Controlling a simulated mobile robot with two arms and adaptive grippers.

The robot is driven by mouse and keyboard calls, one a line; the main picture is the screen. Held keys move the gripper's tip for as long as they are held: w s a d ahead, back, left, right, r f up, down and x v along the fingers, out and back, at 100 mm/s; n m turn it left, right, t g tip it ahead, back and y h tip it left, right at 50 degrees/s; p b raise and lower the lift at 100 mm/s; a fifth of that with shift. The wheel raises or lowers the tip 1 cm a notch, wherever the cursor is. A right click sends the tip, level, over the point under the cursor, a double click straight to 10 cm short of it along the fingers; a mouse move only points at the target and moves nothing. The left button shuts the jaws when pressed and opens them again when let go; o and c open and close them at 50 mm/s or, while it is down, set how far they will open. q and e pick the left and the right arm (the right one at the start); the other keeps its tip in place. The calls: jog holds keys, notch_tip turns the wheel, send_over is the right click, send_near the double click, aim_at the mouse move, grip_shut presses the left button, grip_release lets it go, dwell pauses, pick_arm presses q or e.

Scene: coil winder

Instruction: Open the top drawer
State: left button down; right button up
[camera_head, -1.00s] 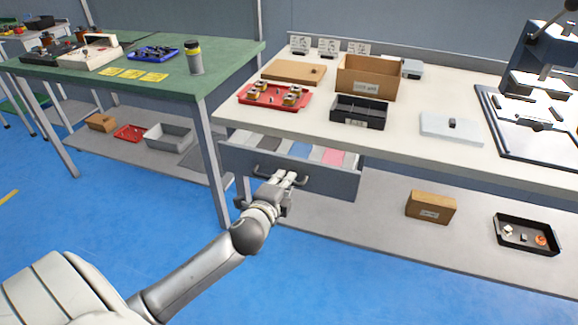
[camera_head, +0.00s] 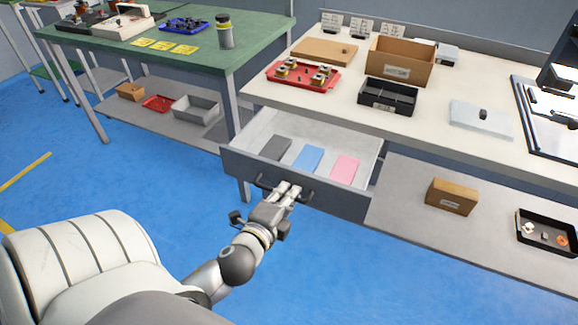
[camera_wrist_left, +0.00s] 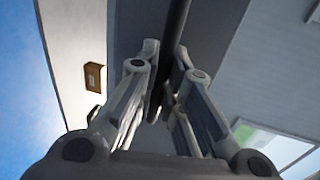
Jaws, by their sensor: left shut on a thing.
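The top drawer (camera_head: 345,205) under the white workbench is pulled well out, and its white inside shows. A grey, a blue and a pink flat item lie in it. Its dark bar handle (camera_head: 262,183) runs along the drawer front. My left gripper (camera_head: 290,189) is at the middle of the handle, with its fingers closed around the bar. In the left wrist view the dark handle bar (camera_wrist_left: 178,25) passes between the two fingers (camera_wrist_left: 165,75). My right gripper is not in view.
The white bench top (camera_head: 340,88) holds a red tray (camera_head: 275,77), a black bin (camera_head: 388,108) and a cardboard box (camera_head: 375,65). A green table (camera_head: 190,62) stands at left. The lower shelf (camera_head: 400,215) carries a brown box (camera_head: 452,197) and a black tray (camera_head: 530,247). Blue floor is clear in front.

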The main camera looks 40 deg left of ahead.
pick_arm(q)
jog(key=c, duration=1.8)
grip_release()
jog(key=shift+s, duration=0.15)
jog(key=v, duration=1.1)
jog(key=shift+s+d+r, duration=0.1)
jog(key=shift+s+r, duration=0.05)
jog(key=shift+s, duration=0.2)
